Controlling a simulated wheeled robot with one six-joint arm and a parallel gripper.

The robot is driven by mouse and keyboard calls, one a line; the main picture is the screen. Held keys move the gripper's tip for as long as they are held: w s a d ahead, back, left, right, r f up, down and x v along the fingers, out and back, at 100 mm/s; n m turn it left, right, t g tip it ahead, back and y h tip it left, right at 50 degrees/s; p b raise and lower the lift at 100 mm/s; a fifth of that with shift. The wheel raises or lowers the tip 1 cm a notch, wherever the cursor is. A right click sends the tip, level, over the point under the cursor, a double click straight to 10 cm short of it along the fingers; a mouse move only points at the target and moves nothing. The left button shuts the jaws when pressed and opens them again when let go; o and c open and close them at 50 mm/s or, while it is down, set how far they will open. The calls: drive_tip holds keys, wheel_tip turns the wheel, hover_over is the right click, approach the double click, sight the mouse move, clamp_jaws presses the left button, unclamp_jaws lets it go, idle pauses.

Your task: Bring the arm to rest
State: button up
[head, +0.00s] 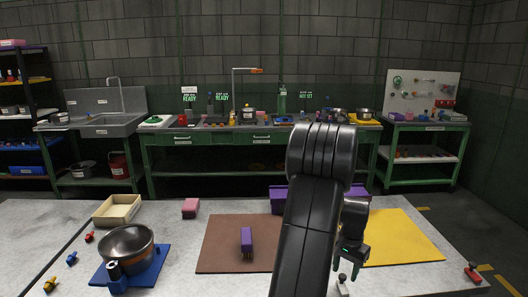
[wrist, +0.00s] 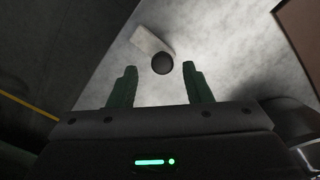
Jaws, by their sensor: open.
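My gripper (head: 350,262) hangs from my black arm over the front of the worktable, by the left edge of the yellow mat. In the wrist view my gripper (wrist: 159,68) has its two green fingers spread apart with nothing held between them. A pale block with a round black knob (wrist: 162,64) lies on the table beyond the fingertips. The same small knobbed piece (head: 343,285) stands below my gripper in the head view, apart from it. My arm is bent and raised, and hides part of the table's middle.
A steel pot (head: 126,247) sits on a blue base (head: 151,272) at left. The yellow mat (head: 405,240) is mostly bare.

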drive_tip(key=shift+f, duration=0.8)
drive_tip(key=shift+a, duration=0.35)
drive_tip(key=shift+r, duration=0.1)
drive_tip(key=shift+d, duration=0.1)
